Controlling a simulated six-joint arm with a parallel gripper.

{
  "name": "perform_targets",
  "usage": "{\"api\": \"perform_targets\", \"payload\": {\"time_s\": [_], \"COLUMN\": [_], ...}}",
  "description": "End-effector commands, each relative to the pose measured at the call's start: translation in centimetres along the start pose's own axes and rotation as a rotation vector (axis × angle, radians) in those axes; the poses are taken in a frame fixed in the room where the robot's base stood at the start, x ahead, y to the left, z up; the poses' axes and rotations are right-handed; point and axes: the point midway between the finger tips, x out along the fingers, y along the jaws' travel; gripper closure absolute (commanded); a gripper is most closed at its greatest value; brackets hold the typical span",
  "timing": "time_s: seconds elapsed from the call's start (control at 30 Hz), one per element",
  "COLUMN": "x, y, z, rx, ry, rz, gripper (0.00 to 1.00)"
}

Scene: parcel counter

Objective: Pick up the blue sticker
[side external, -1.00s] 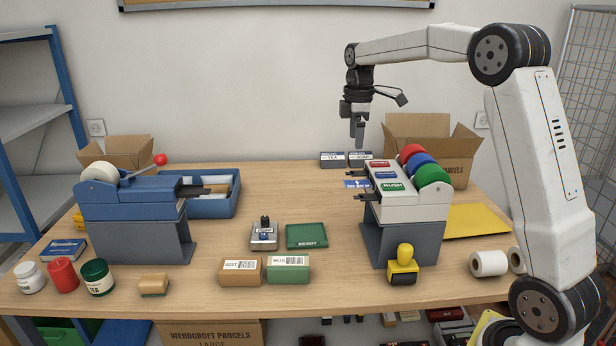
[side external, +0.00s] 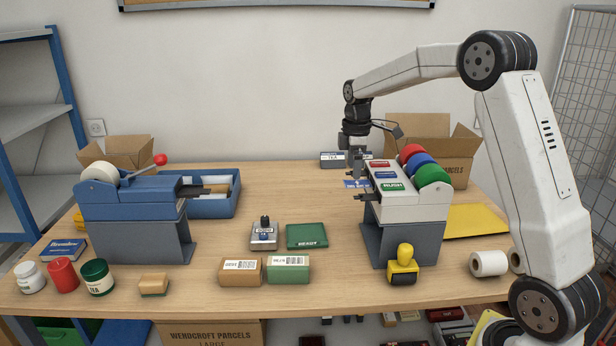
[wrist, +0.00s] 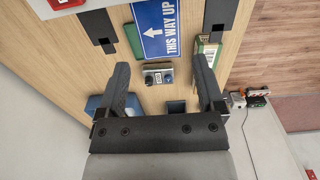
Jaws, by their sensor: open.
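The blue sticker (side external: 354,184) sticks out from the left edge of the grey label dispenser (side external: 401,201). In the wrist view the blue sticker (wrist: 156,26) reads THIS WAY UP, with a white arrow and border. My gripper (side external: 357,174) is just above the sticker in the side view, partly in front of the dispenser's far end. In the wrist view my gripper (wrist: 165,72) is open and empty, its two fingers on either side of the sticker's near end. Whether the fingertips are level with the sticker I cannot tell.
Black prongs (side external: 367,197) jut from the dispenser beside the sticker. Red, blue and green rolls (side external: 433,175) stand on its right. A small stamp (side external: 264,234) and a green READY pad (side external: 307,236) lie to the left. A blue tape machine (side external: 135,205) stands further left.

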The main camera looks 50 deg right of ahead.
Motion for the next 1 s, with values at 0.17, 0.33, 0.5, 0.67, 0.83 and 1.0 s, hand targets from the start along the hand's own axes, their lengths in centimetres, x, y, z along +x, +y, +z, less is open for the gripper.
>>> {"api": "perform_targets", "payload": {"time_s": [0.17,0.33,0.5,0.67,0.83,1.0], "x": [1.6,2.8,3.6,3.9,3.9,3.9], "y": [0.0,-0.1,0.0,0.0,0.0,0.0], "z": [0.0,0.0,0.0,0.0,0.0,0.0], "rx": [0.0,0.0,0.0,0.0,0.0,0.0], "ry": [-0.001,-0.001,-0.001,0.0,0.0,0.0], "rz": [-0.002,-0.003,-0.002,-0.001,-0.001,-0.001], "gripper": [0.13,0.13,0.13,0.13,0.13,0.39]}}
